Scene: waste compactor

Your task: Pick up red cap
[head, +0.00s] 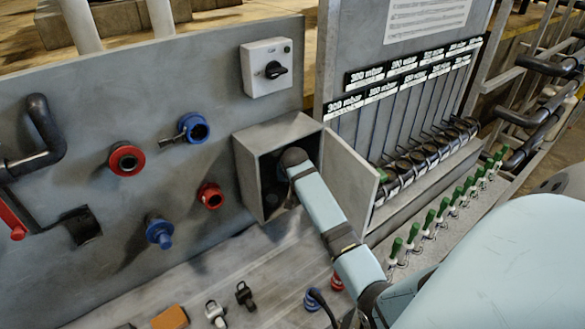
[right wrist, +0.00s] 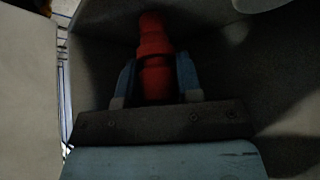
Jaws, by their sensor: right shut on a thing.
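The red cap (right wrist: 155,70) shows in the right wrist view, a dark red stepped piece inside a dim grey box. My right gripper (right wrist: 157,78) has its two blue-grey fingers on either side of it and is shut on it. In the head view my right arm reaches into the open grey box (head: 243,158) on the panel; the gripper and the cap are hidden inside. I cannot tell whether the cap touches the box. My left gripper is in neither view.
The box's door (head: 350,178) stands open to the right of my arm. Red fittings (head: 126,159) and blue fittings (head: 195,128) stick out of the panel. An orange block (head: 170,317) and small connectors lie on the ledge below. Green-topped valves (head: 432,217) line the right.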

